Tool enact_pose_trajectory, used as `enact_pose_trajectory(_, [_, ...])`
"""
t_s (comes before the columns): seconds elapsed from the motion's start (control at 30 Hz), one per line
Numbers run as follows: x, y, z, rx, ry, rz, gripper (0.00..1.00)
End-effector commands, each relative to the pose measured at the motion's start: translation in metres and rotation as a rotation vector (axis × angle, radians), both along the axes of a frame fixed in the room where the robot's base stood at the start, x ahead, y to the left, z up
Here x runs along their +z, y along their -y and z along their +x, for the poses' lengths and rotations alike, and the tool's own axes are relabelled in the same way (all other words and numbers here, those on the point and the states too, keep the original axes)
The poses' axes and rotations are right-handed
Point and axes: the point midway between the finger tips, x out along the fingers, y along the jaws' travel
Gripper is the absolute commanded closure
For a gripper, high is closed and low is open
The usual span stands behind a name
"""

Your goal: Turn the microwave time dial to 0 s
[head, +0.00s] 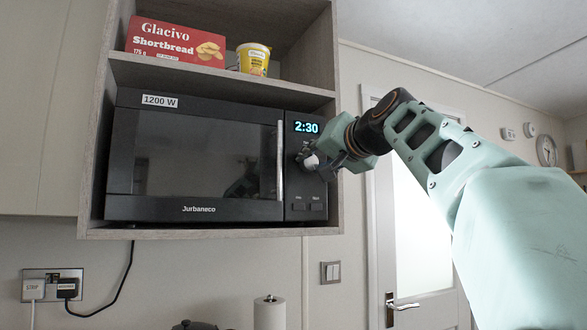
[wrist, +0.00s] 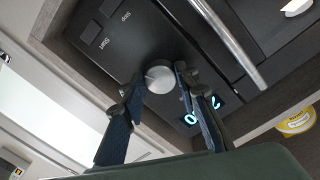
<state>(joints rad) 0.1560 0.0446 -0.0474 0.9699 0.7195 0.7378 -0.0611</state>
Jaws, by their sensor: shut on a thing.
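The black microwave (head: 200,150) sits in a wall cabinet, door closed. Its display (head: 306,128) reads 2:30 in the head view. The round silver time dial (head: 311,161) is below the display and above two buttons. In the wrist view the dial (wrist: 159,77) sits between the two fingertips of my gripper (wrist: 158,80), which is shut on it. My gripper (head: 322,160) reaches the dial from the right in the head view and hides part of it. In the wrist view a finger covers part of the display (wrist: 203,112). No dial marking is readable.
The vertical silver door handle (head: 280,160) is just left of the dial; it also shows in the wrist view (wrist: 225,40). The cabinet's right side wall (head: 338,200) is close beside the control panel. A shortbread box (head: 175,43) and a yellow-white cup (head: 253,59) stand on the shelf above.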

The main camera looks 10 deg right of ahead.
Motion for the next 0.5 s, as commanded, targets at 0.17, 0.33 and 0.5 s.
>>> enact_pose_trajectory(0.17, [-0.0013,0.0000,-0.0001,0.000,0.058,-0.158,0.96])
enact_pose_trajectory(0.33, [-0.0016,0.0004,0.0000,-0.002,0.108,-0.312,0.96])
enact_pose_trajectory(0.5, [-0.0018,0.0007,0.0000,-0.002,0.157,-0.465,0.96])
